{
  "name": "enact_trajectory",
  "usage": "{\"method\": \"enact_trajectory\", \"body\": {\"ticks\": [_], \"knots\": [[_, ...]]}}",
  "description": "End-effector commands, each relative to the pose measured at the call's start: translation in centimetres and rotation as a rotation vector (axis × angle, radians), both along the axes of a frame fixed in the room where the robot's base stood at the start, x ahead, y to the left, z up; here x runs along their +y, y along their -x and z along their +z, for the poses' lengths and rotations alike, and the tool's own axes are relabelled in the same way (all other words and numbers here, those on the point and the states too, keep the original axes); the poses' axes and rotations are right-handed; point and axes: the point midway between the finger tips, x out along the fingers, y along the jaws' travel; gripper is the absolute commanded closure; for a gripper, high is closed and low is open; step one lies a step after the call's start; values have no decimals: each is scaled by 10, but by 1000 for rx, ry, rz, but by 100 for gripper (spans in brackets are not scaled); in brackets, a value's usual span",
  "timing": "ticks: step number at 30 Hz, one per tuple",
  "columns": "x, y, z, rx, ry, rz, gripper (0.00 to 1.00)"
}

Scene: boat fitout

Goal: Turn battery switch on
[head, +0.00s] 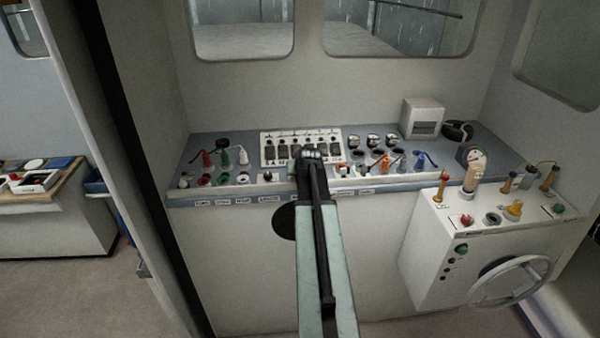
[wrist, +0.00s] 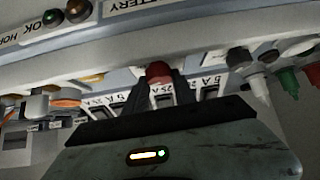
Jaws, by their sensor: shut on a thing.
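My gripper (head: 311,160) reaches over the middle of the console, at the front of the white switch and fuse panel (head: 284,134). In the wrist view its two dark fingers (wrist: 160,86) are shut on a red knob (wrist: 157,70). White labels reading 5 A and 25 A show beside and between the fingers. A label ending in "TTERY" (wrist: 137,5) is on the console edge at the top of the wrist view. I cannot tell for sure whether the red knob is the battery switch or how it is turned. My arm hides that spot in the head view.
Coloured plugs (head: 224,158) stand on the left of the console, and orange and blue ones (head: 400,164) on the right. A white cabinet (head: 422,250) with a handwheel (head: 511,280) juts out at the right. A dark round opening (head: 284,222) is below the console.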

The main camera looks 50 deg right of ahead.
Motion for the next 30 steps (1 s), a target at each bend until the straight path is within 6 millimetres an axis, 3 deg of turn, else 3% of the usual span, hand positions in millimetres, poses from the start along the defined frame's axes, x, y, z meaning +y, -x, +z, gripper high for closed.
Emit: {"method": "enact_trajectory", "body": {"ticks": [15, 30], "knots": [[4, -5, 0, -1, -1, -369, 100], [5, -5, -1, -1, -5, -467, 100]]}}
